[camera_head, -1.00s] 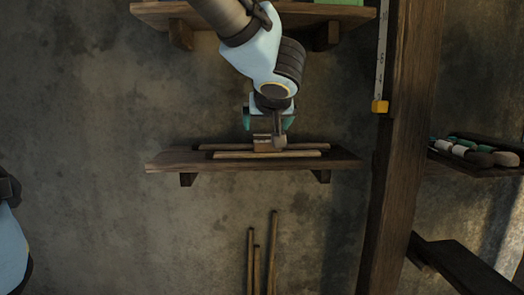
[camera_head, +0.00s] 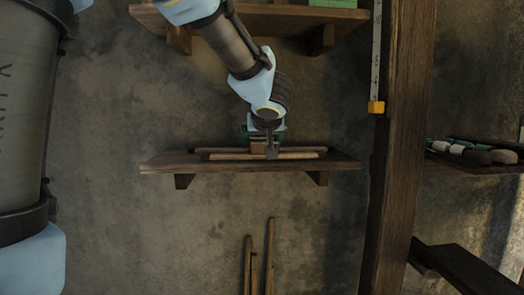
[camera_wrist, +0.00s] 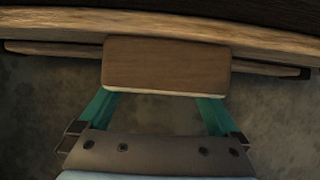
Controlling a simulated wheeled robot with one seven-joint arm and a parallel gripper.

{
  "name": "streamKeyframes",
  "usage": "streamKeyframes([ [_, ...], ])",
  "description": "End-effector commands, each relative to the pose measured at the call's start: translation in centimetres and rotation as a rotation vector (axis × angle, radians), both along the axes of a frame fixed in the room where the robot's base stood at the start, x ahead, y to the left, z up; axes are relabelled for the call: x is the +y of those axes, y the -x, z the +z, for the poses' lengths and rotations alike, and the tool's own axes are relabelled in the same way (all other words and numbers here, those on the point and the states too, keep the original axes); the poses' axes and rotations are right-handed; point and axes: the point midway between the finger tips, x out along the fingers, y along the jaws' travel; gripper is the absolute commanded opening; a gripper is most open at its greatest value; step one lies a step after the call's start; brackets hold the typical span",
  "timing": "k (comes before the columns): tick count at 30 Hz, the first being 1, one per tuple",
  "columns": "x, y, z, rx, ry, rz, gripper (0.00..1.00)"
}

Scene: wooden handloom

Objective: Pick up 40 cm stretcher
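Two slim wooden sticks lie lengthwise on the small wall shelf (camera_head: 165,162). The rear stick (camera_head: 310,150) is longer, and the front stick (camera_head: 230,156) is shorter and paler. No length marks show, so I cannot tell which is the 40 cm stretcher. My gripper (camera_head: 265,150) is down at the sticks, near their middle, and covers part of them. In the wrist view, a brown plate between the teal finger links (camera_wrist: 167,66) hides the middle of a dark-ended stick (camera_wrist: 265,66) passing behind it.
More sticks (camera_head: 270,250) stand upright against the wall below the shelf. Another shelf (camera_head: 280,18) is above, close to my arm. A thick wooden post (camera_head: 400,150) stands to the right, with a side shelf of spools (camera_head: 475,155) beyond it.

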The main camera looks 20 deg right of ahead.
Motion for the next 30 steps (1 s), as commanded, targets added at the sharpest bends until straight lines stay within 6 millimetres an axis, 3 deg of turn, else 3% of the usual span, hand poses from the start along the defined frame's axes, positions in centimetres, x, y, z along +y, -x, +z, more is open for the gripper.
streamKeyframes([
  [2,0.0,0.0,0.0,0.000,0.000,0.000,0.88],
  [20,0.0,0.1,0.0,0.001,0.000,0.000,0.21],
  [26,0.0,0.0,0.1,0.000,0.000,0.000,0.21],
  [30,0.0,0.0,1.2,-0.001,0.000,0.000,0.20],
])
